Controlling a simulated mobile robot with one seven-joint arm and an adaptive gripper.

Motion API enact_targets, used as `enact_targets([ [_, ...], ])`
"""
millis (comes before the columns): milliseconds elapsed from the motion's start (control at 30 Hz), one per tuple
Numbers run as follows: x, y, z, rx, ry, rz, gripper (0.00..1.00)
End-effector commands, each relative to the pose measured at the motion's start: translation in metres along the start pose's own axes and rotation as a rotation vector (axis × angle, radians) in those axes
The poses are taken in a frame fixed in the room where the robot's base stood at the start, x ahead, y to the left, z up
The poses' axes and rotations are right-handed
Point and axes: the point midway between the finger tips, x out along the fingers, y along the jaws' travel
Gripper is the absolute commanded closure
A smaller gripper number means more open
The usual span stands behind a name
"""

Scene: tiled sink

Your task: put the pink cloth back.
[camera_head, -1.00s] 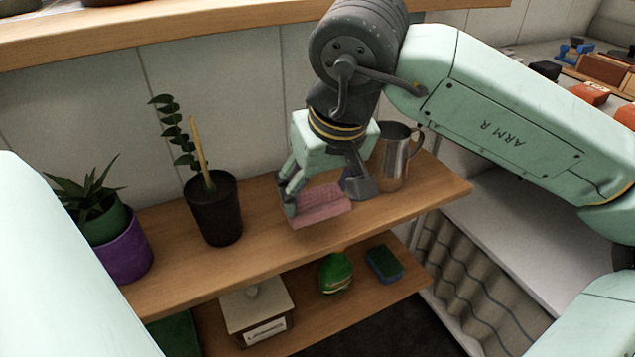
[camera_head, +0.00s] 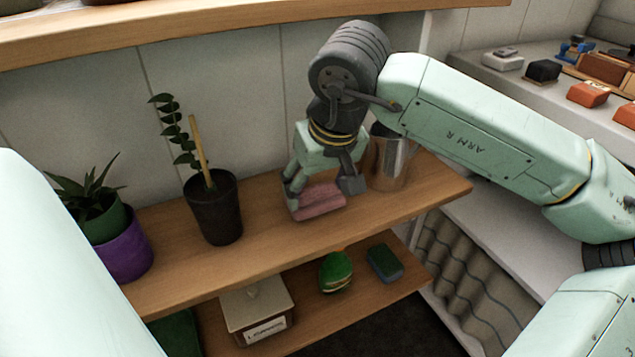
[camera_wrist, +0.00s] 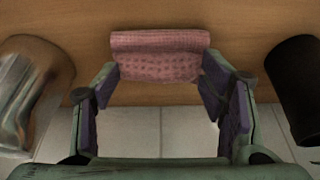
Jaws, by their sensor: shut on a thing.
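The pink cloth (camera_head: 318,202) is a small folded, textured piece at the upper wooden shelf (camera_head: 262,232), between the black plant pot and the metal pitcher. My gripper (camera_head: 322,194) points down with one finger on each side of the cloth, shut on it. In the wrist view the cloth (camera_wrist: 160,58) spans between the fingertips (camera_wrist: 158,76), with purple pads on the fingers' inner faces. The cloth is at or just above the shelf surface; I cannot tell whether it touches.
The metal pitcher (camera_head: 392,160) stands close right of my gripper, partly hidden by my arm. The black pot (camera_head: 215,215) with a plant and a purple pot (camera_head: 125,250) stand to the left. The lower shelf holds a box (camera_head: 258,310), a green item (camera_head: 336,272) and a sponge (camera_head: 384,263).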

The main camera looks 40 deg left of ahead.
Motion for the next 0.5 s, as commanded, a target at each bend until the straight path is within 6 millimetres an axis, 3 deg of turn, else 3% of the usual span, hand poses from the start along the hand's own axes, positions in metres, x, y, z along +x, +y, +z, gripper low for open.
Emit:
enact_targets([
  [67,0.0044,0.0001,0.0017,0.000,-0.001,0.000,0.80],
  [100,0.0028,0.0001,0.0011,0.000,0.000,0.000,0.33],
  [367,0.0025,0.0000,0.0011,0.000,-0.001,0.000,0.16],
  [500,0.0025,0.0000,0.0011,0.000,-0.001,0.000,0.15],
])
